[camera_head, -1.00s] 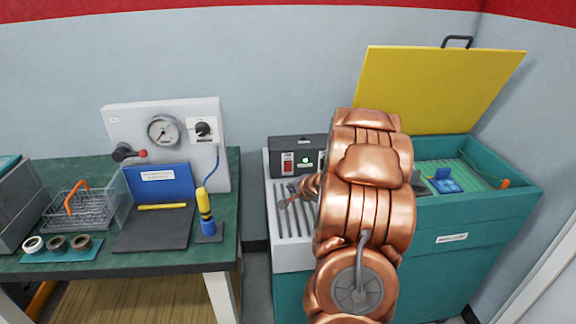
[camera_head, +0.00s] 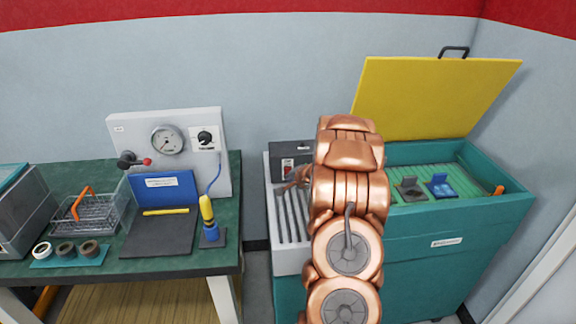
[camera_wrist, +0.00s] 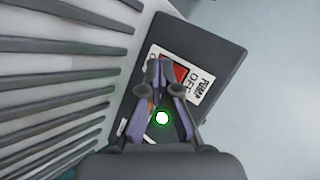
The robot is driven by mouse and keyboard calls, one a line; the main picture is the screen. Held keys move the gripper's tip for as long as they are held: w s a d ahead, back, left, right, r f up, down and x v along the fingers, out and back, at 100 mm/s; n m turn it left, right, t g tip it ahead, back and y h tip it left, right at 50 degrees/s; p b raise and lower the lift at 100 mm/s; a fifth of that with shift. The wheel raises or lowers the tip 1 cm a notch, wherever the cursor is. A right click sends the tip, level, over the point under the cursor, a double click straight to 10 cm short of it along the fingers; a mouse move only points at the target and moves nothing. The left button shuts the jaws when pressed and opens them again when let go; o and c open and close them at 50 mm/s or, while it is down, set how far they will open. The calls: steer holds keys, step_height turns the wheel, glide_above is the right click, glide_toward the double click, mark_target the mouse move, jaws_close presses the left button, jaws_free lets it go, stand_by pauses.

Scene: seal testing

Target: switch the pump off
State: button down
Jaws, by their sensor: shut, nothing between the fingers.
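The pump control box (camera_head: 291,149) is a dark box at the back of the grey slatted rack, partly hidden by my arm in the head view. Its red rocker switch (camera_head: 287,167) shows on its front face. In the wrist view, the red switch (camera_wrist: 180,73) lies on a white plate marked PUMP and OFF (camera_wrist: 196,86). A green lamp (camera_wrist: 162,118) glows between my finger links. My gripper (camera_wrist: 165,64) is shut and empty, with its tips over the switch plate and covering part of the switch. I cannot tell whether they touch. In the head view, my gripper (camera_head: 297,181) is small beside the rack.
The slatted rack (camera_head: 292,259) lies below the box. A teal tank (camera_head: 489,216) with a raised yellow lid (camera_head: 435,97) stands right, holding a grey item (camera_head: 409,188) and a blue item (camera_head: 441,186). A green bench (camera_head: 110,258) with a gauge panel (camera_head: 215,168) stands left.

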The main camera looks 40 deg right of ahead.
steer(key=shift+w+d+r+p, duration=0.15)
steer(key=shift+w+d+p, duration=0.15)
steer(key=shift+w+d+p, duration=0.4)
steer(key=shift+w+p, duration=0.15)
steer(key=shift+p, duration=1.25)
stand_by(2.1)
steer(key=shift+s+a, duration=0.4)
steer(key=shift+s, duration=0.15)
stand_by(0.4)
steer(key=shift+s+a+f+b, duration=0.3)
steer(key=shift+s+a+b, duration=0.2)
steer(key=shift+b, duration=0.2)
steer(key=shift+s+a+f+b, duration=0.1)
steer(key=shift+s+a+b, duration=0.4)
steer(key=shift+s, duration=0.25)
steer(key=shift+s+a+b, duration=0.4)
steer(key=shift+s+a, duration=0.1)
steer(key=shift+s, duration=0.2)
